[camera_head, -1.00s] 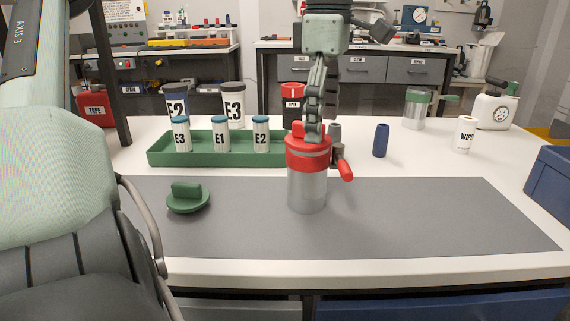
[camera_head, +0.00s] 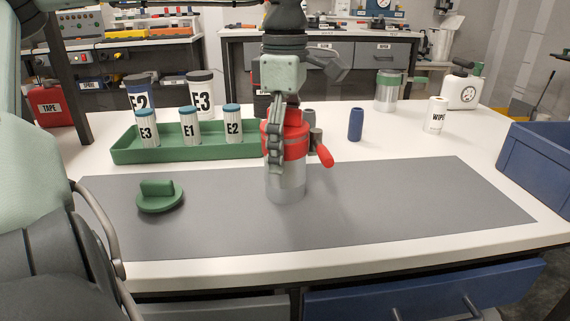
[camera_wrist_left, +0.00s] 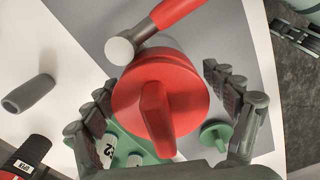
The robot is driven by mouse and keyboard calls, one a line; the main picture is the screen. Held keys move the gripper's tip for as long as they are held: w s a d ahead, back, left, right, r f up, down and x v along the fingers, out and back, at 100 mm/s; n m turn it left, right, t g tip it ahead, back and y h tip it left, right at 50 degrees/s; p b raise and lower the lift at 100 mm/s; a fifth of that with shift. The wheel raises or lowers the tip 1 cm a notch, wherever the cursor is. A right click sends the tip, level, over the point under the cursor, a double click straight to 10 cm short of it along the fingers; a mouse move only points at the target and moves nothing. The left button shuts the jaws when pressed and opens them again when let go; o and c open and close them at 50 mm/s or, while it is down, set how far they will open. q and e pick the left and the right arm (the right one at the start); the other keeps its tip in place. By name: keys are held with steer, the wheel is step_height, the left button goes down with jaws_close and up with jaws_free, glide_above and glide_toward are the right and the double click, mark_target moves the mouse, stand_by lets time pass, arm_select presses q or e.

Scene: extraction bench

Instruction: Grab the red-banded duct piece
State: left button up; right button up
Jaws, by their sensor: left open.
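The gripper is open; I cannot tell whether either finger touches.
A green lid (camera_head: 160,199) lies left on the mat (camera_head: 400,205). A green tray (camera_head: 190,155) with several labelled bottles stands behind. The mat's right part is clear.

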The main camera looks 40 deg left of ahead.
arm_select(q)
steer(key=c, duration=1.4)
steer(key=shift+o, duration=0.2)
